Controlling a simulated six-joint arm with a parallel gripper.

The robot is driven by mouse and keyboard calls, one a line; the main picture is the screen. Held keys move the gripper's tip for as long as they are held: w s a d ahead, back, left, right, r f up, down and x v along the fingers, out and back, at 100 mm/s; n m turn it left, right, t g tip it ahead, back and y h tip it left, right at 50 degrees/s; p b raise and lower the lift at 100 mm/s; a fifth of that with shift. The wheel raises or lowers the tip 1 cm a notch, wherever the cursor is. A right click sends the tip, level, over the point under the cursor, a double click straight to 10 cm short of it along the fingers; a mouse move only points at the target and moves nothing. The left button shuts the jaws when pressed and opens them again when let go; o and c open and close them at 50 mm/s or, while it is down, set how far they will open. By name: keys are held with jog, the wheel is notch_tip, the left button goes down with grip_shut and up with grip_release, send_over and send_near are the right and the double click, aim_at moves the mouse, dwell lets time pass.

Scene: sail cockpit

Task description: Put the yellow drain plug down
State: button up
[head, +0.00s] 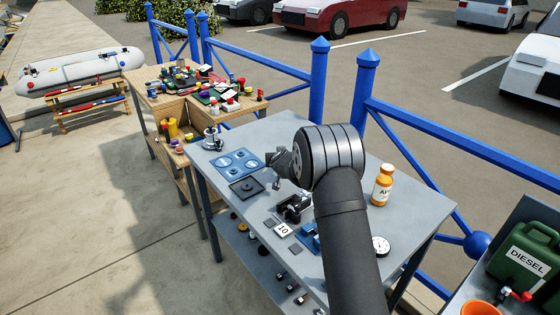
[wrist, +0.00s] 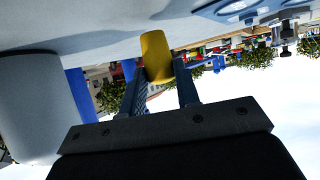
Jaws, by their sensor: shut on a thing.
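The yellow drain plug (wrist: 156,56) shows in the wrist view, held between the two fingertips of my gripper (wrist: 160,84). It stands out past the finger ends, close to the pale grey surface at the top of that upside-down view. I cannot tell whether it touches that surface. In the head view my gripper (head: 276,163) is over the grey table (head: 345,240), to the right of the blue panel. The plug is hidden there behind my gripper and wrist.
A blue panel (head: 238,163) and a dark square plate (head: 246,188) lie on the table's left part. A black device (head: 295,207), an orange bottle (head: 382,185) and a round dial (head: 381,246) stand around my arm. A wooden bench (head: 150,98) full of items is behind.

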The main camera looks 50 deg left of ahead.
jog(key=shift+f, duration=0.75)
jog(key=shift+f, duration=0.2)
jog(key=o, duration=1)
jog(key=shift+o, duration=0.2)
jog(key=shift+r, duration=0.1)
jog(key=shift+r, duration=0.15)
jog(key=v, duration=1.2)
jog(key=x, duration=1.2)
